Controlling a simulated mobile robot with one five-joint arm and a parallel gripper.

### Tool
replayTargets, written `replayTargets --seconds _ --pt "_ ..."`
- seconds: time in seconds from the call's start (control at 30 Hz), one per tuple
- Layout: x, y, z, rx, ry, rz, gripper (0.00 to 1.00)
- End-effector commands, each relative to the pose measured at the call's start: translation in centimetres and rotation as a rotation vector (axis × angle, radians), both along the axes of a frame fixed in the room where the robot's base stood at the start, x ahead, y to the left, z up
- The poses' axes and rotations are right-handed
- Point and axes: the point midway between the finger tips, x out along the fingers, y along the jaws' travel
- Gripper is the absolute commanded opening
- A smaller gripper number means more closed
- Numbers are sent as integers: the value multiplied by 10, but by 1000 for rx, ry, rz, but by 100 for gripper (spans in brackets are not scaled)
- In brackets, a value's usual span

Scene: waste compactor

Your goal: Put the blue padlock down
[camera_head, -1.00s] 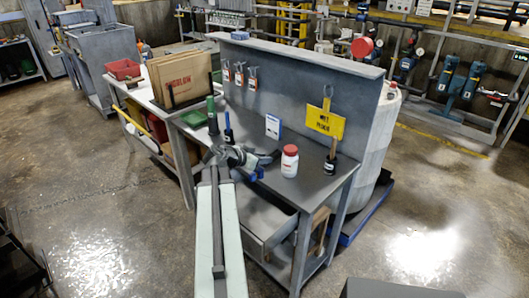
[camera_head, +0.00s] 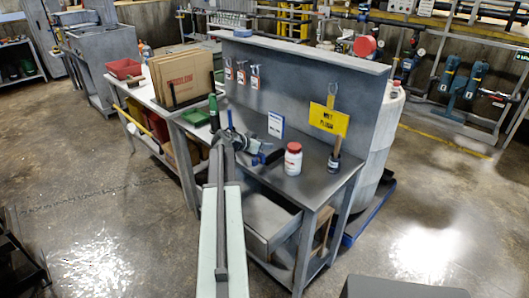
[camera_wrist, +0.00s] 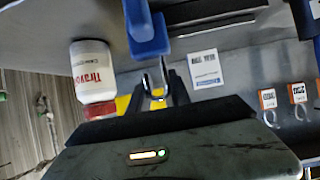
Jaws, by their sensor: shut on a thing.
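My gripper (camera_wrist: 157,88) is shut on the shackle of the blue padlock (camera_wrist: 148,38) in the wrist view, where the picture is upside down. The padlock's body hangs below the shackle, toward the bench top. Whether it touches the bench top I cannot tell. In the head view my gripper (camera_head: 248,145) is over the left part of the grey bench (camera_head: 312,184), and a bit of blue (camera_head: 258,159) shows just below it. The arm partly hides this spot.
A red-capped white bottle (camera_head: 293,159) stands right of my gripper. A white card (camera_head: 276,124) is behind it. Tagged hooks (camera_head: 241,74) line the back panel. Some bench top between bottle and holder is clear.

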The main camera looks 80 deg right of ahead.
Motion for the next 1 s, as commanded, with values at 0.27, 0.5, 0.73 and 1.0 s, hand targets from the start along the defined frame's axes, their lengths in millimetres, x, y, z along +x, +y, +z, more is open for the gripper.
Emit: replayTargets --seconds 0.27,0.5,0.73,1.0 --pt "-8 -1 -22 0 1 -10 0" --pt "-10 -2 -26 0 1 -12 0" --pt "-11 -2 -24 0 0 -13 46" --pt "-9 2 -16 0 0 -13 46"
